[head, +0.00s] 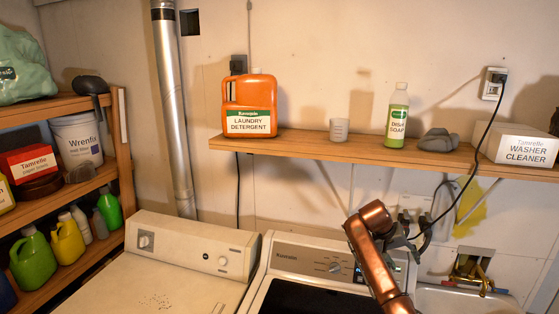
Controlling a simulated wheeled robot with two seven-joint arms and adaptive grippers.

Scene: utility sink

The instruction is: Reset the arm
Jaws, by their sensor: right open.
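My right arm (376,262), copper-coloured, rises from the bottom edge in front of the washer (290,258) and bends at its top. My right gripper (408,238), dark grey, shows small beside that bend, partly hidden by the arm. It is open, and I see nothing held in it. It is below the wall shelf (300,144) and in front of the wall outlets. My left gripper is out of view.
The shelf holds an orange detergent jug (250,105), a cup (339,131), a green soap bottle (397,116), a grey cloth (438,140) and a washer cleaner box (522,146). A dryer (190,250) stands left, a sink (465,300) right. A black cord hangs near the gripper.

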